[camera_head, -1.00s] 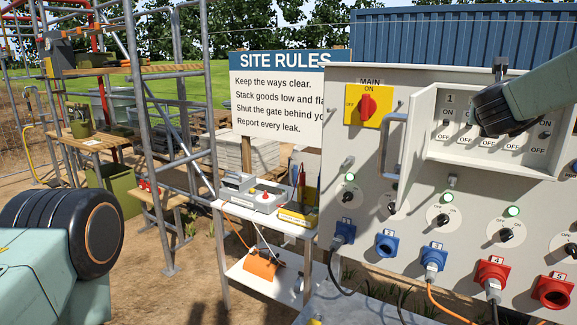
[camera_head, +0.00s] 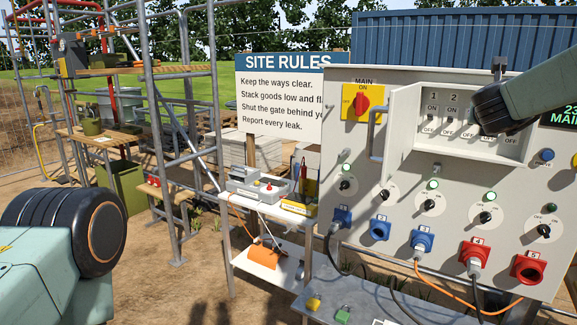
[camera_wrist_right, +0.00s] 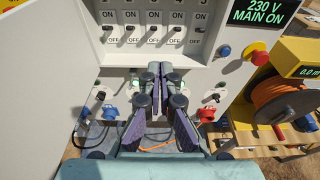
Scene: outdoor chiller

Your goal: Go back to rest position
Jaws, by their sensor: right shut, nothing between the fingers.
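My right gripper (camera_wrist_right: 154,76) shows in the right wrist view, its dark fingers together and empty in front of the grey panel. The switch recess (camera_wrist_right: 170,58), with its row of ON/OFF toggles, lies beyond the fingertips. In the head view my right arm (camera_head: 540,85) comes in from the right and covers part of that recess; its gripper cannot be made out there. Part of my left arm (camera_head: 50,260) shows at the lower left. My left gripper is out of view.
The grey panel (camera_head: 350,175) fills the right, with a red and yellow main switch (camera_head: 362,104), sockets and cables. A white side table (camera_head: 268,210) and metal scaffolding (camera_head: 155,130) stand left of it. An orange cable reel (camera_wrist_right: 283,98) is at the right in the wrist view.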

